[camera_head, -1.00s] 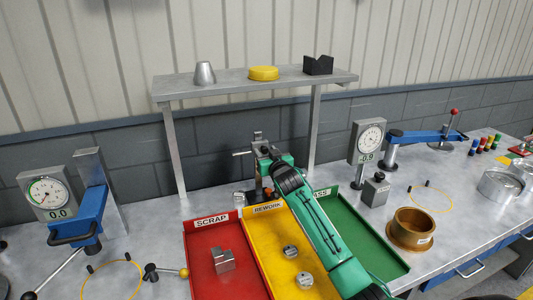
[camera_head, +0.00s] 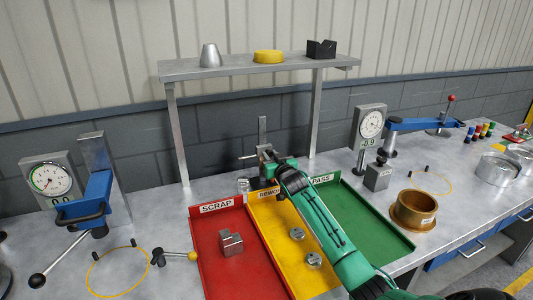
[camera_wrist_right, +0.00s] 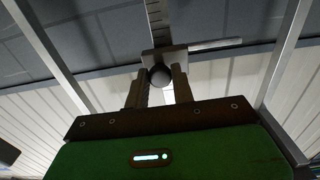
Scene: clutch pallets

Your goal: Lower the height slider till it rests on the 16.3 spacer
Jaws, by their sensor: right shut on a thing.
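The height gauge has an upright metal column (camera_head: 262,131) behind the trays, with a slider (camera_head: 264,153) and a thin scriber arm (camera_head: 247,156) pointing left. My right gripper (camera_head: 268,166) is at the slider, partly hidden by its own arm. In the right wrist view its two fingers (camera_wrist_right: 159,88) are shut around the slider's dark round knob (camera_wrist_right: 160,75); the scriber (camera_wrist_right: 215,44) shows beyond. A small metal cylinder (camera_head: 243,185) stands below the scriber, apart from it; I cannot read its size. My left gripper is not in view.
Red scrap (camera_head: 206,250), yellow rework (camera_head: 262,228) and green pass (camera_head: 372,228) trays lie in front. A shelf (camera_head: 225,69) stands over the gauge. A dial gauge (camera_head: 369,125) and a brass bushing (camera_head: 414,206) are to the right.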

